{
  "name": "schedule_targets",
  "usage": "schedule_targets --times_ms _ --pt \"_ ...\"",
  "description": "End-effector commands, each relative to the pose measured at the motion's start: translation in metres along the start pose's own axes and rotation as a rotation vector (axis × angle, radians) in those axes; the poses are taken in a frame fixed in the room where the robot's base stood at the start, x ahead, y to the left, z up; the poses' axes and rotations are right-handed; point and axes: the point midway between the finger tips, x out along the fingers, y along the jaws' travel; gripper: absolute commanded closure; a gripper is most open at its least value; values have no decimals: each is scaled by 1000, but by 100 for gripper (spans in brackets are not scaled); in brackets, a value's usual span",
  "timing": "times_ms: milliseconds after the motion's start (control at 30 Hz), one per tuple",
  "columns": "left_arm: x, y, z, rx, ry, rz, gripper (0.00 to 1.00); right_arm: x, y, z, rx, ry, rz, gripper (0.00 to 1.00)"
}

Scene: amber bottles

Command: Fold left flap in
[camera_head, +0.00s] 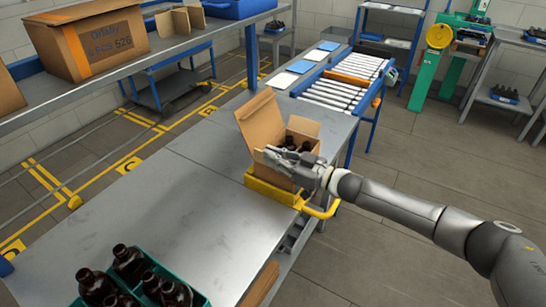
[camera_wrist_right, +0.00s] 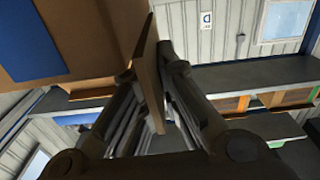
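An open cardboard box (camera_head: 284,168) stands in a yellow holder (camera_head: 270,196) at the far right end of the grey bench. Its large left flap (camera_head: 262,121) stands up, leaning outward. Another flap (camera_head: 303,125) stands at the box's back right. Dark bottle tops (camera_head: 297,145) show inside. My right gripper (camera_head: 282,158) is at the near side of the box's top. In the right wrist view its fingers (camera_wrist_right: 150,72) close from both sides on a thin cardboard flap (camera_wrist_right: 150,85); which flap this is cannot be told for sure. My left gripper is out of view.
A green crate of amber bottles (camera_head: 130,290) sits at the near left of the bench (camera_head: 175,215). A roller conveyor (camera_head: 340,90) lies beyond the box. A shelf with a large carton (camera_head: 88,42) is at the left. The bench middle is clear.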

Motion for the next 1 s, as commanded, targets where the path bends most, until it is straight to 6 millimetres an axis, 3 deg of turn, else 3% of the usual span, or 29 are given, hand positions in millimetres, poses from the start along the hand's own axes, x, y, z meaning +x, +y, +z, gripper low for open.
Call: schedule_targets --times_ms 600,1000 --pt "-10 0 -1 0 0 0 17 0 19 3 423 1 1 100" --pt "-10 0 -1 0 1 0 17 0 24 6 549 1 1 100"
